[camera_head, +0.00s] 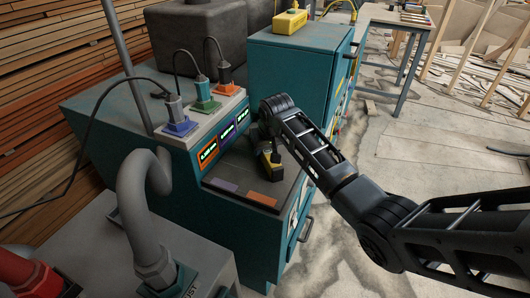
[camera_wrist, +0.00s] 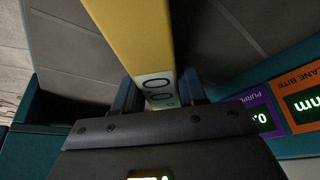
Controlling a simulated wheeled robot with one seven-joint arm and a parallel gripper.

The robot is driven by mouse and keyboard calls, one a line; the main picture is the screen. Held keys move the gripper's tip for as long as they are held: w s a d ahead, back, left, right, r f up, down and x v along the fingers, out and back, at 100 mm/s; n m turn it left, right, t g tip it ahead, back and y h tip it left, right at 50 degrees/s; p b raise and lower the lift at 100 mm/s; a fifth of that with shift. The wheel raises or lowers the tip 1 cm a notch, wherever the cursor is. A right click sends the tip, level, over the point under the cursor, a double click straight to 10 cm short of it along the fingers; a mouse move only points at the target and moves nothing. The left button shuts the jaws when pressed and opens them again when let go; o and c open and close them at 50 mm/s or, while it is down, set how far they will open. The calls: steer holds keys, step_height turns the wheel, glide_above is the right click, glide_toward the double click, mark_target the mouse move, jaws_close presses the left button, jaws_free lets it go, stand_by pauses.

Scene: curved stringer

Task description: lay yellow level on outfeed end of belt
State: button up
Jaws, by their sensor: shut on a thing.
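The yellow level (camera_wrist: 140,35) is a long yellow bar with a pale display reading "0.0" in the wrist view. My gripper (camera_wrist: 157,95) is shut on it at the display end, with a finger on each side. The dark grey belt surface (camera_wrist: 75,55) lies behind the level in the wrist view. I cannot tell whether the level touches it.
Lit readouts (camera_head: 227,133) line the machine's raised panel, with blue, green and orange plugs (camera_head: 203,105) above. Purple and orange labels (camera_head: 262,199) mark the bed's front edge. A teal cabinet (camera_head: 295,75) with a yellow box (camera_head: 289,22) stands behind. A grey hose (camera_head: 135,215) rises at left.

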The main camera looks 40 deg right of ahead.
steer(key=c, duration=0.4)
jaws_close()
steer(key=shift+r, duration=0.15)
